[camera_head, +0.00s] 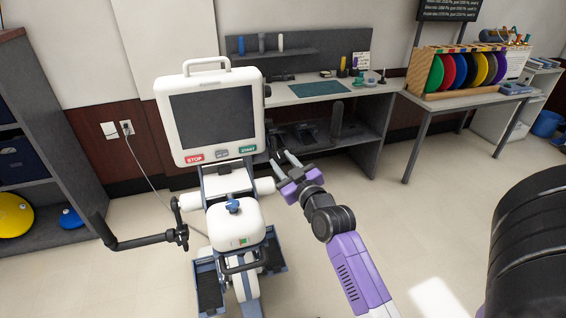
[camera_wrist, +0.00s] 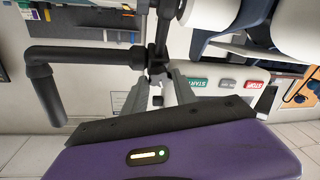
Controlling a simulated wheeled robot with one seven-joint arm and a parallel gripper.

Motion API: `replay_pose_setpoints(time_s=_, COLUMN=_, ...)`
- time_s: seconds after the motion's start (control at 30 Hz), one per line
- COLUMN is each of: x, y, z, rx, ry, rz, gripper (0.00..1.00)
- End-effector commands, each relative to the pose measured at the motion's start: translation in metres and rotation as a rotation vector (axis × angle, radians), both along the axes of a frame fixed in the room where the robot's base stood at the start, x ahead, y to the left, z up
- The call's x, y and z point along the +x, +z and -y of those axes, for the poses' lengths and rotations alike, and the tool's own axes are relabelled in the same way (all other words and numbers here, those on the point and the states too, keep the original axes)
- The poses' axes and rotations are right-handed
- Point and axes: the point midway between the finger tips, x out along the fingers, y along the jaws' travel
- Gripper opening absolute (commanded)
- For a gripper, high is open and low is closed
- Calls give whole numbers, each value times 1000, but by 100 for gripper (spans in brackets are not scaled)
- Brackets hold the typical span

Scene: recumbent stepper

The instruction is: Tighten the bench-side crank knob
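The white recumbent stepper (camera_head: 237,222) stands left of centre in the head view. In the wrist view, its bench-side crank (camera_wrist: 85,55) is a bent black bar ending in a dark clamp. The small dark crank knob (camera_wrist: 157,72) sits at that clamp, just ahead of and between my fingertips. My gripper (camera_head: 278,156) is beside the stepper's right side, below the screen; its two grey fingers stand apart. In the wrist view my gripper (camera_wrist: 160,80) looks open around or just short of the knob. Contact cannot be told.
The screen console (camera_head: 214,120) rises close to my gripper's left. Another black crank (camera_head: 140,242) sticks out on the stepper's far left. A grey workbench (camera_head: 350,92) stands behind, and a table with coloured discs (camera_head: 465,98) at back right. Floor right of my arm is clear.

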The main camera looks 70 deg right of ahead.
Motion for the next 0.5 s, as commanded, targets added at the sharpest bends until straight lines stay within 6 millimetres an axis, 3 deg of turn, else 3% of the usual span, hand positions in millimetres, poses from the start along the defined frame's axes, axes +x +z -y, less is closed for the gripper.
replay_pose_setpoints(time_s=0.03, x=0, y=0, z=0, rx=0, ry=0, rz=0, gripper=21)
replay_pose_setpoints(time_s=0.13, x=0, y=0, z=0, rx=0, ry=0, rz=0, gripper=1)
replay_pose_setpoints(time_s=0.5, x=-2, y=2, z=1, rx=49, ry=-38, rz=50, gripper=0)
